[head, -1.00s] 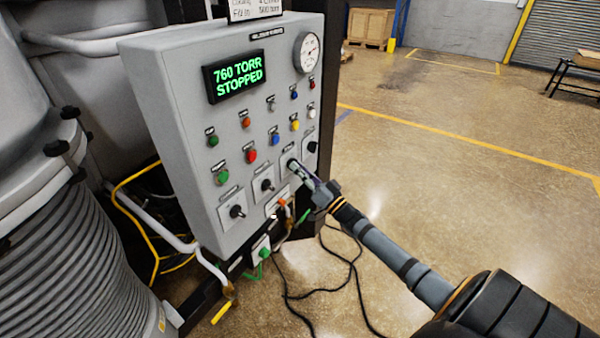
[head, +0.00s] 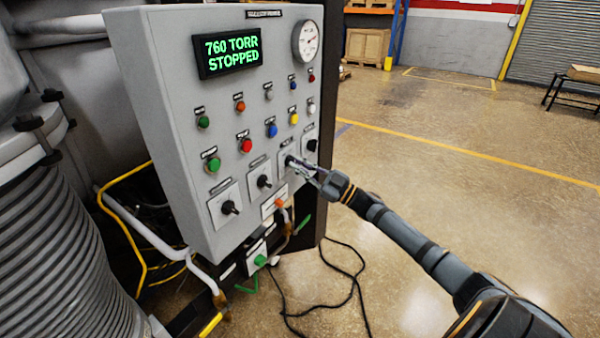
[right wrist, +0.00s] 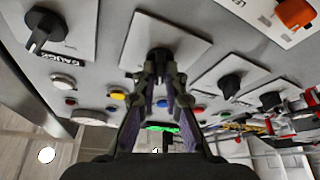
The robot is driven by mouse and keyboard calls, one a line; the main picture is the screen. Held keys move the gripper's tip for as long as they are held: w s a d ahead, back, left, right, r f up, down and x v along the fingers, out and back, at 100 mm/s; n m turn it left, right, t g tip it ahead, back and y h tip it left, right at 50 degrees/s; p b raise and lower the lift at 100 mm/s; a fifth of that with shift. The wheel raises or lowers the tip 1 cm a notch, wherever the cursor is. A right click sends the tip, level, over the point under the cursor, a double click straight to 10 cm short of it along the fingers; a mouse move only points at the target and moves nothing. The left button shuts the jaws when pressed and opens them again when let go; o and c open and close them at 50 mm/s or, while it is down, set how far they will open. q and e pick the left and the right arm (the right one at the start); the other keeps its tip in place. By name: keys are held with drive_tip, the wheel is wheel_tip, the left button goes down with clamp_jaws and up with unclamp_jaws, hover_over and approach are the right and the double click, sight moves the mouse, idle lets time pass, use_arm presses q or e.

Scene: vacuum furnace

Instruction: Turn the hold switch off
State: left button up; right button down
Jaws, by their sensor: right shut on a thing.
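A grey control panel (head: 150,100) carries a row of black rotary switches on white plates along its lower part. My right gripper (head: 302,167) is at the third switch from the left. In the right wrist view my right gripper (right wrist: 160,82) is shut on that switch's black knob (right wrist: 159,57), with one finger on each side. The fingers hide part of the knob, so its exact setting cannot be read. My left gripper is in neither current view.
Other switch knobs sit close by, at the left (head: 230,207), beside it (head: 264,181) and at the right (head: 312,145). Coloured buttons lie above. The display (head: 230,52) reads 760 TORR STOPPED. A black cable (head: 345,285) lies on the floor.

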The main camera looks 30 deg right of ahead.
drive_tip(key=shift+n+g+b, duration=0.3)
drive_tip(key=shift+n+g, duration=0.1)
drive_tip(key=shift+n, duration=0.4)
drive_tip(key=c, duration=1.4)
unclamp_jaws()
drive_tip(key=v, duration=0.7)
drive_tip(key=shift+s+d+f, duration=0.15)
drive_tip(key=shift+d, duration=0.05)
